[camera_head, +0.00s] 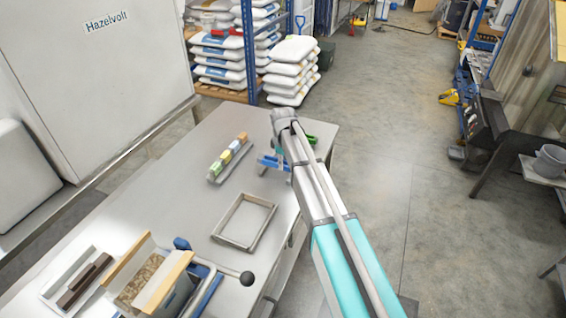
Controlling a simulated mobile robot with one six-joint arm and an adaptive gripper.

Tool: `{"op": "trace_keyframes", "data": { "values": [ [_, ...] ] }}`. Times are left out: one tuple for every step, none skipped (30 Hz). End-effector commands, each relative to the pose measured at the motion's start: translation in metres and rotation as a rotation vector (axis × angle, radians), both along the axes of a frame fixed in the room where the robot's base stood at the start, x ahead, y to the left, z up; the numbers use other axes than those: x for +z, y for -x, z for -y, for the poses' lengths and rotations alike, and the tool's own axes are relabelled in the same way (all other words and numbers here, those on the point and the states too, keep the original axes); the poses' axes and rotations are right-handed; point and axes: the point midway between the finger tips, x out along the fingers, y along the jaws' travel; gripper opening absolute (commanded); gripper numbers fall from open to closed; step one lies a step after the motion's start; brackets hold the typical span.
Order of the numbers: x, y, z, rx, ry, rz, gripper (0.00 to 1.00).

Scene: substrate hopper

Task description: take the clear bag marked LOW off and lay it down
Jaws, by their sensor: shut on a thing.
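I cannot make out a clear bag marked LOW in the head view. My arm reaches over the far right part of the steel table (185,215). My gripper (281,166) is small and partly hidden by my arm, low near the tabletop. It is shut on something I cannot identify. A small blue thing (268,161) shows at the gripper. I cannot tell whether it is held or only beside it. A green thing (312,140) shows just right of my wrist, partly hidden.
A tray of coloured blocks (228,158) and an empty rectangular frame (244,221) lie on the table. A substrate-filled wooden box (140,280) and a black-knobbed lever (247,278) are at the near end. White sacks (291,70) stand behind.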

Motion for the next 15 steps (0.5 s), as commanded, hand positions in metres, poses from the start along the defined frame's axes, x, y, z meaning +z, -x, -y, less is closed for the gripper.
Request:
{"op": "trace_keyframes", "data": {
  "values": [
    [0.0001, 0.0001, -0.0001, 0.0, 0.0, 0.0, 0.0],
    [0.0, 0.0, -0.0002, 0.0, 0.0, 0.0, 0.0],
    [0.0, 0.0, -0.0002, 0.0, 0.0, 0.0, 0.0],
    [-0.0001, 0.0001, -0.0003, 0.0, 0.0, 0.0, 0.0],
    [-0.0003, 0.0001, -0.0003, 0.0, 0.0, 0.0, 0.0],
    [-0.0006, 0.0001, -0.0004, 0.0, 0.0, 0.0, 0.0],
    [-0.0009, 0.0001, -0.0004, 0.0, 0.0, 0.0, 0.0],
    [-0.0013, 0.0001, -0.0004, 0.001, 0.0, 0.0, 0.0],
    [-0.0018, 0.0001, -0.0004, 0.001, 0.0, 0.0, 0.0],
    [-0.0023, 0.0001, -0.0005, 0.001, 0.0, 0.0, 0.0],
    [-0.0027, 0.0001, -0.0005, 0.001, 0.0, 0.0, 0.0],
    [-0.0033, 0.0001, -0.0006, 0.001, 0.0, 0.0, 0.0],
    [-0.0038, 0.0001, -0.0006, 0.001, 0.0, 0.0, 0.0],
    [-0.0042, 0.0002, -0.0006, 0.001, 0.0, 0.0, 0.0],
    [-0.0048, 0.0002, -0.0006, 0.001, 0.0, 0.0, 0.0]
  ]
}}
